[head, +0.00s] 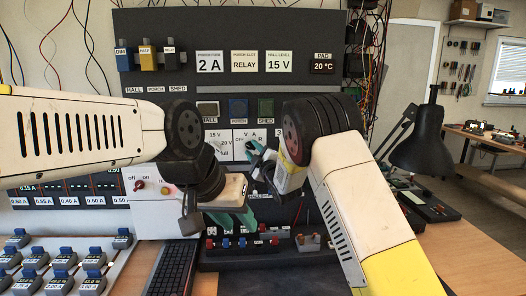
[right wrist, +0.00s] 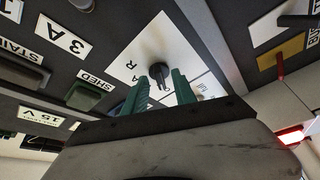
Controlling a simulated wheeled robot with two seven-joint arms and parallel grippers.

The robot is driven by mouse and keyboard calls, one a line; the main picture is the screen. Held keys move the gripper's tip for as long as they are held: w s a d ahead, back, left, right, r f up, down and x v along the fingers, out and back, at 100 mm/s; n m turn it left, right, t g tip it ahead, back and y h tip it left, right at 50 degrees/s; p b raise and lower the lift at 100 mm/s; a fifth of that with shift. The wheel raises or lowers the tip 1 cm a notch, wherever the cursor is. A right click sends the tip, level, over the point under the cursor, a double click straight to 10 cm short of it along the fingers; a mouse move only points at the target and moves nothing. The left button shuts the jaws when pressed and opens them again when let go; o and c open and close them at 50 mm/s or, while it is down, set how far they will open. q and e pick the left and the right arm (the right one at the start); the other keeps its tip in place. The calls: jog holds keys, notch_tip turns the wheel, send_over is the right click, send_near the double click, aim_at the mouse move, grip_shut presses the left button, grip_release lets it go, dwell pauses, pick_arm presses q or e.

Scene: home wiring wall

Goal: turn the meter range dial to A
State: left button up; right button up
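The meter range dial (right wrist: 158,71) is a dark round knob on a white plate (right wrist: 135,66), with letters including A and R beside it in the right wrist view. In the head view the plate (head: 240,136) shows V, A and R, and the dial is largely hidden by my right gripper (head: 258,153). In the right wrist view my right gripper (right wrist: 162,88) has its green fingers apart, one on each side of the knob's near end. A gap shows around the knob. The dial's setting is unclear. My left gripper (head: 238,216) points down below the panel, its finger gap unclear.
A dark panel (head: 187,25) carries signs 2 A, RELAY and 15 V, with colored switches (head: 238,108) above the meter. Blocks (head: 240,240) stand on a dark tray below. A black lamp (head: 424,140) stands at right, and a board of breakers (head: 60,262) lies lower left.

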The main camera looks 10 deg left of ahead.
jog(key=shift+w+a, duration=0.1)
jog(key=shift+w, duration=0.05)
grip_shut()
